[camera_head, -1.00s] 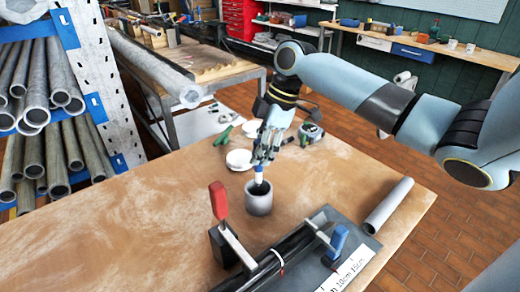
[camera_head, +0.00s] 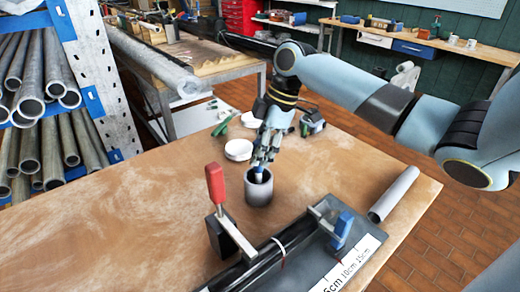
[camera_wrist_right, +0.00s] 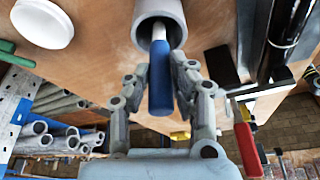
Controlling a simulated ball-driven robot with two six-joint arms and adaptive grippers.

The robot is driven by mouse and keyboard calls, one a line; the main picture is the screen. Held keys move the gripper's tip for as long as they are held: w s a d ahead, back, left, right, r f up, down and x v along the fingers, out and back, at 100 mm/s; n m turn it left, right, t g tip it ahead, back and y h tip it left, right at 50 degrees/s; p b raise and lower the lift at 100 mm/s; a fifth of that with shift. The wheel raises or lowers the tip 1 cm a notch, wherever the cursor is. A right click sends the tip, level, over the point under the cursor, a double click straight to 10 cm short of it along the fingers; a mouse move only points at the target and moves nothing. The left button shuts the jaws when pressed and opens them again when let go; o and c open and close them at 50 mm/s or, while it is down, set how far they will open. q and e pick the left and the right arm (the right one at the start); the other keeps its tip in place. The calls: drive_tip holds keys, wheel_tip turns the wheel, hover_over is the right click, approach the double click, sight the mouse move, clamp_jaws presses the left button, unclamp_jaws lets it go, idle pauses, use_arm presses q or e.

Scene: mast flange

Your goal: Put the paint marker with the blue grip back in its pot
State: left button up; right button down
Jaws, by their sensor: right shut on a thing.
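The pot (camera_head: 258,191) is a grey cup standing upright on the wooden table. My right gripper (camera_head: 263,158) is just above it, pointing down. It is shut on the paint marker with the blue grip (camera_wrist_right: 160,78), which lies between its fingers (camera_wrist_right: 160,80) in the wrist view. The marker's white end reaches into the mouth of the pot (camera_wrist_right: 176,26). In the head view only a little of the marker (camera_head: 259,174) shows at the pot's rim. How deep it sits is hidden. My left gripper is not in view.
A red-handled clamp (camera_head: 216,190) and a blue-handled clamp (camera_head: 341,232) stand at a dark tray in front of the pot. A grey tube (camera_head: 394,194) lies at right. A white round lid (camera_head: 238,150) and a tape measure (camera_head: 313,121) are behind. The table's left is clear.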

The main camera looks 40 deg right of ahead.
drive_tip(key=c, duration=1.1)
unclamp_jaws()
drive_tip(key=shift+r, duration=0.1)
drive_tip(key=v, duration=1.2)
drive_tip(key=shift+s, duration=0.1)
